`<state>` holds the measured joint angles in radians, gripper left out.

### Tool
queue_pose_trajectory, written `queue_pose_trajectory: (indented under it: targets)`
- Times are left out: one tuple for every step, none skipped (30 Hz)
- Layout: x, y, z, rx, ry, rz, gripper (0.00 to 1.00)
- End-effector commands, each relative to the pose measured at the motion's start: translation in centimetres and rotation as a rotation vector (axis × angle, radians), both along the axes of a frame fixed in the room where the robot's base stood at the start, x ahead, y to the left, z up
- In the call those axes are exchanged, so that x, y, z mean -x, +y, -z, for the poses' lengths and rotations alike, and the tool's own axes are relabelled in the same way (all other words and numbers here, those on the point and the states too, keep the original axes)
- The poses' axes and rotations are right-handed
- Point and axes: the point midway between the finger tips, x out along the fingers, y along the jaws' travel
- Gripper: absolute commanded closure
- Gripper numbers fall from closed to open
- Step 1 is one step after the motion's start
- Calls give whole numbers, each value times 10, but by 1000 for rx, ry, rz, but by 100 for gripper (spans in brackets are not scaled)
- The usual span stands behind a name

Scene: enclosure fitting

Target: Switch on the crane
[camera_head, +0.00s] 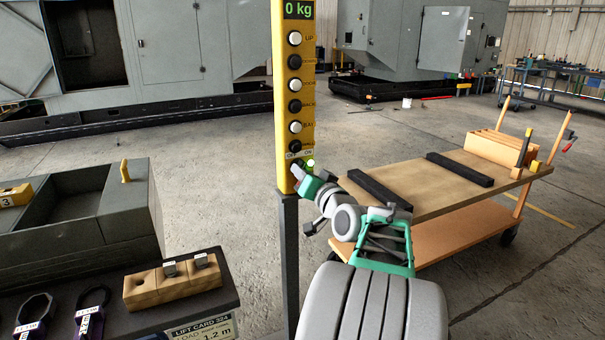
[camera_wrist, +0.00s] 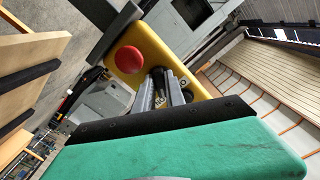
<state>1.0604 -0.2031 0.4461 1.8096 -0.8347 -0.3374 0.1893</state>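The yellow crane control post (camera_head: 283,120) stands upright in the head view, with a display reading 0 kg. It bears a column of black and white push buttons. My gripper (camera_head: 298,173) is at this low part of the post and hides the switch there. In the wrist view my two grey fingers (camera_wrist: 160,92) point at the yellow face, on either side of a dark knob (camera_wrist: 157,76). Whether they grip it is unclear. A red round button (camera_wrist: 130,60) shows beside them.
A wooden trolley (camera_head: 430,185) with two black bars stands right of the post. At lower left, a dark bench (camera_head: 215,300) holds shackles and a wooden block with metal pieces. A grey open box (camera_head: 130,215) is behind it. Grey enclosures fill the back.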

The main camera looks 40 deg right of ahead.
Motion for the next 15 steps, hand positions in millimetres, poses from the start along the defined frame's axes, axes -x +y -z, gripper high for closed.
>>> queue_pose_trajectory:
  targets:
    - [0, 0, 1, -2, 0, -1, 81]
    - [0, 0, 1, -1, 1, -1, 79]
    - [0, 0, 1, -1, 1, -1, 76]
    - [0, 0, 1, -1, 1, -1, 73]
    - [0, 0, 1, -1, 1, -1, 71]
    - [0, 0, 0, 0, 1, -1, 68]
    - [0, 0, 0, 0, 1, -1, 65]
    - [0, 0, 0, 0, 1, -1, 64]
    - [0, 0, 0, 0, 0, 0, 64]
    - [0, 0, 0, 0, 0, 0, 64]
    - [0, 0, 0, 1, 0, 0, 64]
    - [0, 0, 0, 1, 0, 0, 64]
    - [0, 0, 0, 1, 0, 0, 64]
    - [0, 0, 0, 1, 0, 0, 64]
    - [1, 0, 0, 1, 0, 0, 64]
